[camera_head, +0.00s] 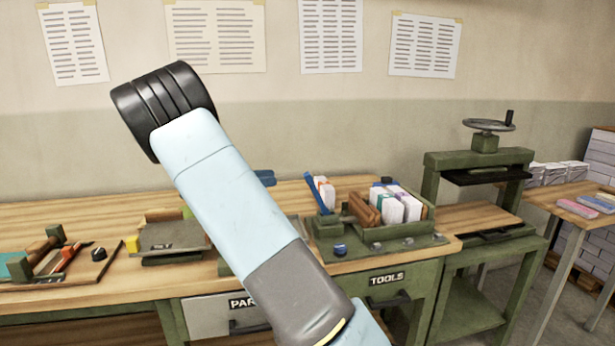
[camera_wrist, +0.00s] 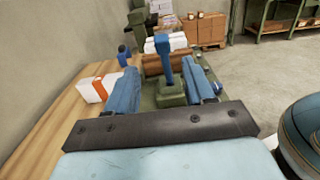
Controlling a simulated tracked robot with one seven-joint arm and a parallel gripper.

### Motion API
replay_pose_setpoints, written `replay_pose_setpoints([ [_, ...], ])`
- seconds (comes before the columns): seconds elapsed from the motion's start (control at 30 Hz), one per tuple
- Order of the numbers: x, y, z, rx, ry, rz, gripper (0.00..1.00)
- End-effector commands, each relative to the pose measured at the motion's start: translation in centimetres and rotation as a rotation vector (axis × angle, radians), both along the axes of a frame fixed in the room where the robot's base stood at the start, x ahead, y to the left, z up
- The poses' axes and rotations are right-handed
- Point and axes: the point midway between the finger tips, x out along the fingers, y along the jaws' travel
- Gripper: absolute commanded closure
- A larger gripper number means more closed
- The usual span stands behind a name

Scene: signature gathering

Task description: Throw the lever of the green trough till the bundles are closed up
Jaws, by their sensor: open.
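The green trough (camera_head: 415,243) stands on the bench right of my arm in the head view. White bundles with coloured bands (camera_head: 392,208) sit in it beside a brown block (camera_head: 363,210). Its blue lever (camera_head: 316,194) stands up at the left end, tilted toward the upper left. In the wrist view my gripper (camera_wrist: 161,70) is open, with a blue finger on either side of the lever (camera_wrist: 163,52). The fingers look apart from the lever. The lever's green base (camera_wrist: 171,92) shows between them, with the brown block and white bundles beyond.
A white bundle with an orange band (camera_wrist: 98,88) lies left of my fingers. A green press (camera_head: 480,165) stands right of the bench. Tools and a green frame (camera_head: 30,262) lie at the left. My arm hides the bench middle in the head view.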

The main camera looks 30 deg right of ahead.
Motion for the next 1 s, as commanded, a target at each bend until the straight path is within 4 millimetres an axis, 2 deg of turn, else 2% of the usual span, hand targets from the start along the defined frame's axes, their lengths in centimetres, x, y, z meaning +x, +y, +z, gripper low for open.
replay_pose_setpoints([
  [0.6,-2.9,-9.9,0.1,0.003,-0.002,-0.004,0.47],
  [0.8,-3.5,-11.9,0.0,0.003,-0.002,-0.003,0.47],
  [1.0,-3.7,-12.6,0.0,0.003,-0.002,-0.003,0.47],
])
